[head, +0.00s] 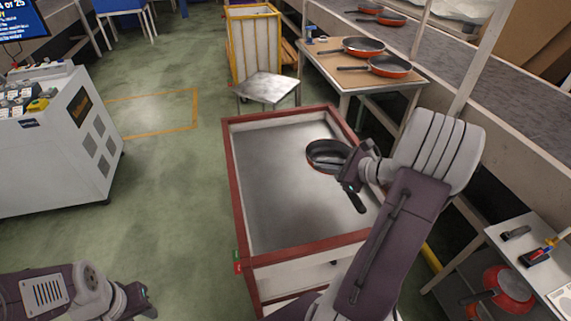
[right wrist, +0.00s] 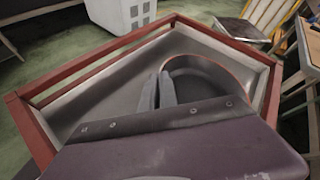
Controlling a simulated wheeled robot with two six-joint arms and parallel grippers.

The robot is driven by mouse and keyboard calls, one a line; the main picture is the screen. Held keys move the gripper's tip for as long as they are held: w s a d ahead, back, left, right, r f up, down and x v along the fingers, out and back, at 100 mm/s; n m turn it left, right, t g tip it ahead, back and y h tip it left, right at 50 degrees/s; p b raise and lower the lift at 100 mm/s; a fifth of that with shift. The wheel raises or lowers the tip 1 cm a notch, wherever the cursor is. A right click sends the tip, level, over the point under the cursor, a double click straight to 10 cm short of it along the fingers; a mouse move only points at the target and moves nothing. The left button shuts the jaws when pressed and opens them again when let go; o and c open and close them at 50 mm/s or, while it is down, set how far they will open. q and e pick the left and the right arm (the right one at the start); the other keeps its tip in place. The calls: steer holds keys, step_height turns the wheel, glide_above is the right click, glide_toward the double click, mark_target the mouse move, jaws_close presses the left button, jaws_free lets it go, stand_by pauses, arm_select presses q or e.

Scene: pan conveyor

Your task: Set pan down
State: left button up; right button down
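The pan (head: 327,152), dark inside with a red-orange outside, is over the right part of the metal-floored bin with a red frame (head: 240,197). My right gripper (head: 352,182) is at the pan's handle and appears shut on it. In the right wrist view the two fingers (right wrist: 158,92) are close together beside the pan (right wrist: 208,75); the handle is mostly hidden. I cannot tell whether the pan touches the bin floor. My left gripper (head: 142,300) is at the bottom left, away from the bin, and its opening is unclear.
A table (head: 335,72) with red pans (head: 390,66) stands behind the bin, beside the conveyor (head: 470,65). A small metal stool (head: 268,88) and a yellow-framed cart (head: 253,45) are at the back. Most of the bin floor is bare. A shelf (head: 510,232) is at right.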

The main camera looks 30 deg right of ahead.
steer(key=s+a+n, duration=0.2)
steer(key=s, duration=0.2)
steer(key=m+b, duration=0.1)
steer(key=b, duration=0.4)
glide_above(304, 196)
steer(key=shift+h, duration=0.3)
steer(key=f, duration=0.4)
steer(key=s+f, duration=0.1)
steer(key=f, duration=0.1)
steer(key=shift+d+f, duration=0.1)
steer(key=shift+f, duration=0.2)
steer(key=shift+w+f, duration=0.1)
steer(key=shift+w, duration=0.4)
step_height(304, 196, down, 4)
steer(key=shift+s+r+b, duration=0.1)
steer(key=shift+r+b, duration=0.1)
steer(key=shift+b, duration=0.35)
steer(key=shift+f, duration=0.3)
steer(key=shift+r+t, duration=0.1)
steer(key=shift+t, duration=0.2)
